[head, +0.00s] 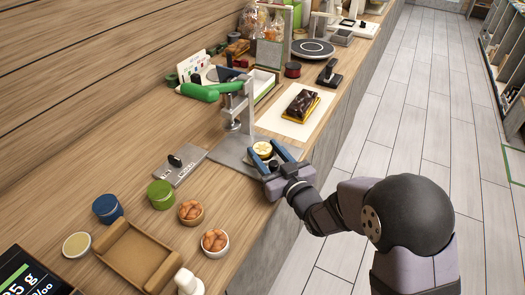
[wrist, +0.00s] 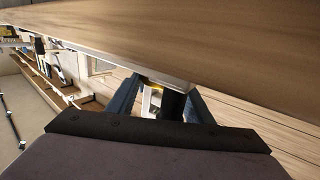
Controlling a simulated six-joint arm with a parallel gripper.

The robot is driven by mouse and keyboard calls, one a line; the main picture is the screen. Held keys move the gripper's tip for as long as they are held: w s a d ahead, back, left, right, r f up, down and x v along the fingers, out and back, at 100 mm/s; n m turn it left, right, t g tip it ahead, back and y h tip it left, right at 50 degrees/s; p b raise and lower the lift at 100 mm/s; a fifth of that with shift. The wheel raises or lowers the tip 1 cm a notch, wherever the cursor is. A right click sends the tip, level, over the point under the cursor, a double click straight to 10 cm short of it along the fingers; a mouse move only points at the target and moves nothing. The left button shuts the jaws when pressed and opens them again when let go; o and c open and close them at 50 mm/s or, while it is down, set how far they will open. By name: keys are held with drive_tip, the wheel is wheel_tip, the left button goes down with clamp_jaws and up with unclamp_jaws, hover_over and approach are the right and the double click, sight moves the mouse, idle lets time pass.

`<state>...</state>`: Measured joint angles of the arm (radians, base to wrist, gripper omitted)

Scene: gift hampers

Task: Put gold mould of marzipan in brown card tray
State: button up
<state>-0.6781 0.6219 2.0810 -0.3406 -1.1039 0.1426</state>
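The gold mould of marzipan (head: 262,148), a small round gold-rimmed thing with a pale top, is at the grey metal base of the press stand. My gripper (head: 263,154) reaches it from the front right, its two blue fingers spread on either side of it. In the wrist view, my gripper (wrist: 160,98) has a gold-edged piece between its dark fingers, partly hidden. I cannot tell whether the fingers touch the mould. The brown card tray (head: 114,237) lies at the lower left of the counter and looks empty.
The press stand (head: 240,110) with a green handle (head: 200,92) rises behind my gripper. A chocolate loaf (head: 301,105) lies farther back.

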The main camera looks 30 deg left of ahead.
drive_tip(key=c, duration=0.6)
drive_tip(key=shift+r, duration=0.1)
drive_tip(key=shift+r, duration=5.05)
wheel_tip(320, 180, up, 6)
drive_tip(key=r, duration=0.1)
hover_over(266, 152)
drive_tip(key=s, duration=0.1)
drive_tip(key=s+d+r, duration=0.2)
drive_tip(key=d+r, duration=0.1)
drive_tip(key=d, duration=0.1)
drive_tip(key=w+d+f+m+t+h+p, duration=0.3)
drive_tip(key=d+f+m+h, duration=0.15)
drive_tip(key=d+f, duration=0.65)
drive_tip(key=w+d+f+m+t+h+p, duration=0.25)
drive_tip(key=d+f+t+h, duration=0.2)
drive_tip(key=d+f, duration=0.65)
drive_tip(key=d+m+h+p, duration=0.1)
drive_tip(key=d, duration=0.5)
drive_tip(key=d+f+m+h+p, duration=0.1)
drive_tip(key=d+h, duration=0.1)
drive_tip(key=d, duration=0.3)
drive_tip(key=d+m+h+p, duration=0.2)
drive_tip(key=d, duration=0.4)
drive_tip(key=shift+s+d+f, duration=0.3)
drive_tip(key=shift+f, duration=0.05)
